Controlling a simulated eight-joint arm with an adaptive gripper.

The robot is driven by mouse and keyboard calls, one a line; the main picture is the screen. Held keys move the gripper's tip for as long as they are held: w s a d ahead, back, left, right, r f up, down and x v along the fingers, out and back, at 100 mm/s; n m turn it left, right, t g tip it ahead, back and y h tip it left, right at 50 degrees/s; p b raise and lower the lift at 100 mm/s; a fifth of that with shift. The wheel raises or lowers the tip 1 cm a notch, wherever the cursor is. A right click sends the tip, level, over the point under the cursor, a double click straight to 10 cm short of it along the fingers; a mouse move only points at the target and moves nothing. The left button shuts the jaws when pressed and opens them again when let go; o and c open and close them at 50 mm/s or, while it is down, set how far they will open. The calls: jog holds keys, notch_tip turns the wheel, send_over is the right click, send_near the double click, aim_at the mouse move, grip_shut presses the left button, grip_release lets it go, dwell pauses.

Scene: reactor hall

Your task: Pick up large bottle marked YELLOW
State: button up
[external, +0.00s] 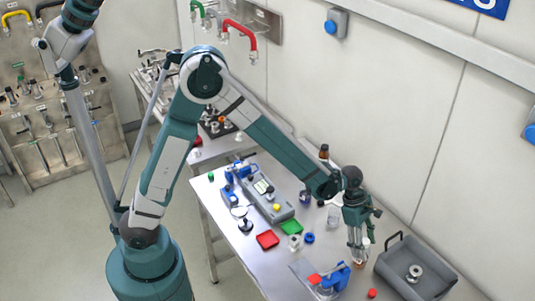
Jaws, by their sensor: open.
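My gripper (357,246) points down over the right part of the metal table, between the blue device and the grey tray. It is open. A small orange-brown thing (359,263) shows just below the fingers; I cannot tell whether it is a bottle or whether the fingers touch it. A brown bottle (324,152) stands near the wall, and a dark blue bottle (305,197) stands left of my arm. No label reading YELLOW can be made out on any bottle in this view.
A grey handled tray (440,282) with a metal ring (414,273) and a red cap (372,293) are close to my gripper.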

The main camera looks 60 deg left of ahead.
jog(key=shift+f, duration=0.15)
jog(key=shift+x, duration=2.45)
jog(key=c, duration=1)
